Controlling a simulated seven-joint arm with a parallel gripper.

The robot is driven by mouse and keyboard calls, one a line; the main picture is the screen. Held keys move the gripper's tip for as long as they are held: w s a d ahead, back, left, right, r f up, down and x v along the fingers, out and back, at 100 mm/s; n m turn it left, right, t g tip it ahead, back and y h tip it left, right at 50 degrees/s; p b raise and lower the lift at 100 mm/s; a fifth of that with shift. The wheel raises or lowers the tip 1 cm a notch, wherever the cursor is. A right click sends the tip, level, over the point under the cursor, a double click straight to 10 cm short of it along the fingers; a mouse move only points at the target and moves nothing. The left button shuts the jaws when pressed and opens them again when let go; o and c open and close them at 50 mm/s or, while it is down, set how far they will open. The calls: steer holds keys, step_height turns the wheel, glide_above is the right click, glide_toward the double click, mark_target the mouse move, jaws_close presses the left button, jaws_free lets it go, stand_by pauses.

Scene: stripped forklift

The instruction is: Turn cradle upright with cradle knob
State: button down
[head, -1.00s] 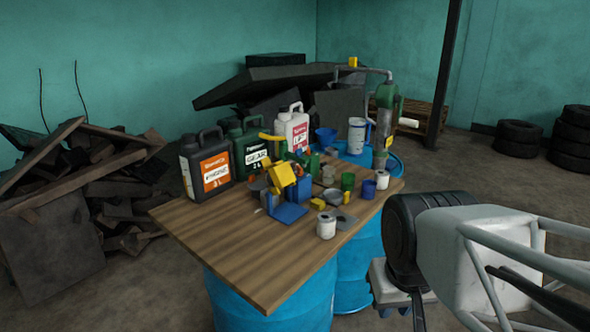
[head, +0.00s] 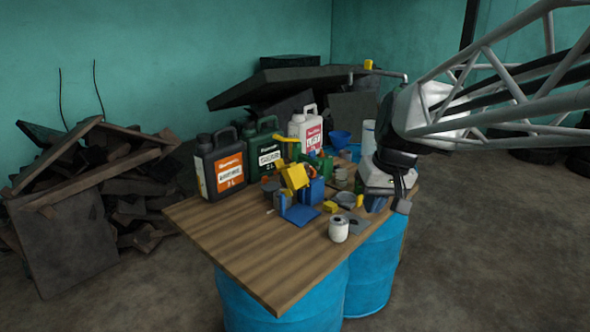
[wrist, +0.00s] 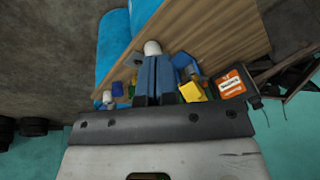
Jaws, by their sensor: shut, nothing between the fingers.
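The yellow cradle (head: 294,177) sits tilted on a blue stand (head: 301,215) in the middle of the wooden table. A yellow block that looks like the cradle also shows in the wrist view (wrist: 191,92), just right of my fingers. I cannot clearly make out the cradle knob. My gripper (head: 402,206) is at the table's right edge, to the right of the cradle and apart from it. In the wrist view my gripper's two fingers (wrist: 155,62) are together and empty.
A white can (head: 339,229) stands at the table's front right. Orange-labelled (head: 221,165), green (head: 264,152) and white (head: 306,132) jugs line the back. Small cups and parts crowd the area right of the cradle. The front left of the wooden table (head: 245,247) is clear.

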mark_target(312, 173)
steer(key=w+d+n+y, duration=0.2)
steer(key=w+y, duration=0.1)
steer(key=w, duration=2.2)
steer(key=w+d+f+y, duration=0.1)
steer(key=w+f, duration=0.3)
steer(key=w, duration=0.6)
steer(key=w+d+f+n, duration=0.1)
steer(key=w+d+f, duration=0.1)
steer(key=w, duration=0.9)
steer(key=shift+w+d+f+t+y, duration=0.2)
steer(key=shift+f+t+y, duration=0.15)
steer(key=shift+f, duration=0.55)
steer(key=x, duration=0.3)
steer(key=a+x, duration=0.1)
steer(key=x, duration=0.3)
steer(key=s+x, duration=0.1)
steer(key=x, duration=0.3)
steer(key=shift+a+r, duration=0.3)
steer(key=shift+r, duration=0.15)
steer(key=shift+s+a, duration=0.3)
steer(key=shift+a, duration=0.65)
